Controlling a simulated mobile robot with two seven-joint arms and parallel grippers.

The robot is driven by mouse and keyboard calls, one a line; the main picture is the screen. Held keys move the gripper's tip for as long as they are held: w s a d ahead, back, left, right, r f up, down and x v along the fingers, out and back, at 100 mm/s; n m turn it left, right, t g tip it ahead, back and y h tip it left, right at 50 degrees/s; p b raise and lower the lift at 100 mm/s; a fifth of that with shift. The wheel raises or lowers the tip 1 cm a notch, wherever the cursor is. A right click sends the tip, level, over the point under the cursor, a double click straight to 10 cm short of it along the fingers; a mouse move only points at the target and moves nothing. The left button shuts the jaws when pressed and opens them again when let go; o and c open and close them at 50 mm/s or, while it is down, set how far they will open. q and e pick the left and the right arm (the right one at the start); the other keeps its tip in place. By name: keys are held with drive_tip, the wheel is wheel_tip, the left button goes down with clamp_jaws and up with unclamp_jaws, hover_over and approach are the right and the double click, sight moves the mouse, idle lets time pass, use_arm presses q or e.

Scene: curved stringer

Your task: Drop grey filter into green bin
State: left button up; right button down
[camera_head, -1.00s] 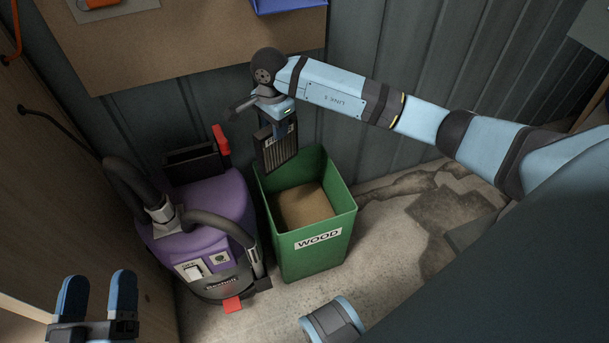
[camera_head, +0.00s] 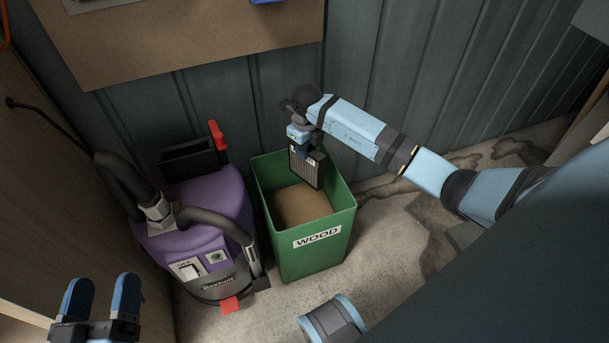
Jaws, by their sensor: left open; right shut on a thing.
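The grey filter (camera_head: 307,168) is a dark, flat, ribbed panel held upright over the green bin. My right gripper (camera_head: 303,150) is shut on its top edge. The filter's lower part overlaps the bin's opening in the picture; whether it is below the rim I cannot tell. The green bin (camera_head: 312,259) has a "WOOD" label on its front and brown material inside. My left gripper (camera_head: 101,300) is open and empty at the lower left, away from the bin.
A purple vacuum cleaner (camera_head: 207,222) with a dark hose and an open dark compartment at its top stands left of the bin. A corrugated wall (camera_head: 222,115) and a brown board (camera_head: 180,45) are behind. Concrete floor (camera_head: 390,240) is free to the right.

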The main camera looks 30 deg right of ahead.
use_arm(q)
drive_tip(key=shift+d+f+g+b, duration=0.15)
drive_tip(key=shift+f+g+b, duration=0.75)
drive_tip(key=shift+f, duration=1.05)
use_arm(e)
drive_tip(key=shift+f, duration=1.35)
drive_tip(key=c, duration=0.8)
unclamp_jaws()
use_arm(q)
wheel_tip(320, 180, up, 7)
drive_tip(key=t+p, duration=0.3)
drive_tip(key=p, duration=0.1)
drive_tip(key=shift+s+a+p, duration=0.15)
drive_tip(key=shift+a+p, duration=0.15)
drive_tip(key=shift+p, duration=0.05)
use_arm(e)
wheel_tip(320, 180, up, 14)
drive_tip(key=shift+f, duration=0.1)
drive_tip(key=shift+a, duration=0.1)
